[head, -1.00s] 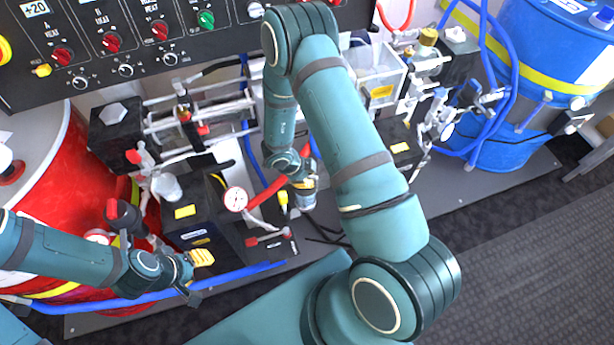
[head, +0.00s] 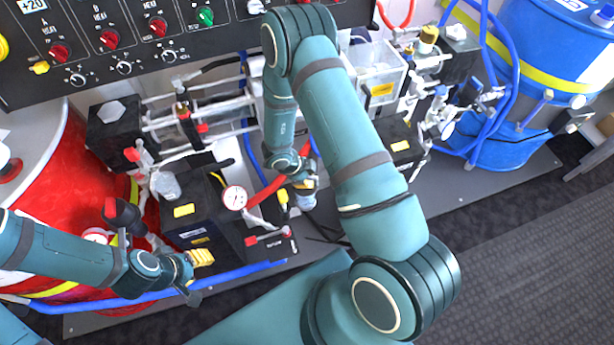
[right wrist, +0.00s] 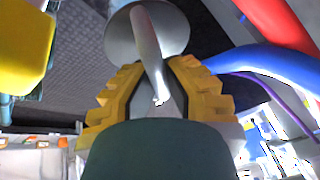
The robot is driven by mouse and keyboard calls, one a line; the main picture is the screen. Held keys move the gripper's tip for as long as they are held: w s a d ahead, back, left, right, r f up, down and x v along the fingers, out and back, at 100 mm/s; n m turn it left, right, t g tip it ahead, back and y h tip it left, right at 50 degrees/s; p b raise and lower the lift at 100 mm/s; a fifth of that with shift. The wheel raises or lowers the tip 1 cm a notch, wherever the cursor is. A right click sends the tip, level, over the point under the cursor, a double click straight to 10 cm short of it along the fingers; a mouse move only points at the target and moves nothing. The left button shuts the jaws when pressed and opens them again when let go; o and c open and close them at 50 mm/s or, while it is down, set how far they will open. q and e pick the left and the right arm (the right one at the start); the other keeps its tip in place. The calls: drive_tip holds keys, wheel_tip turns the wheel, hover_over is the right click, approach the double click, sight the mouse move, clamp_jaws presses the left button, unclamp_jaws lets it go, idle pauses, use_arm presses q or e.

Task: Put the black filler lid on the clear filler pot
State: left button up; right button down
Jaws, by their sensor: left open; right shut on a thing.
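A small clear pot (head: 165,185) stands upright on the left end of a black block (head: 190,215) in the head view. I take it to be the filler pot. My right gripper (head: 303,183) is to the right of this block, apart from the pot. In the right wrist view its yellow fingers (right wrist: 160,95) are shut on a grey piece with a pale curved stem and a round disc end (right wrist: 148,30). I cannot tell if this is the black lid, and I see no other clear lid. My left gripper (head: 200,270) is open and empty at the block's lower left.
A pressure gauge (head: 235,198) and a red-handled valve (head: 265,237) sit on the block's right side. A red drum (head: 50,180) is at the left, a blue drum (head: 540,80) at the right. Hoses cross near my right gripper. A control panel (head: 130,40) spans the top.

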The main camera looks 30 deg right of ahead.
drive_tip(key=shift+f, duration=0.2)
drive_tip(key=c, duration=1)
unclamp_jaws()
drive_tip(key=shift+c, duration=0.2)
drive_tip(key=shift+r, duration=0.1)
drive_tip(key=v, duration=1.2)
drive_tip(key=shift+d, duration=0.1)
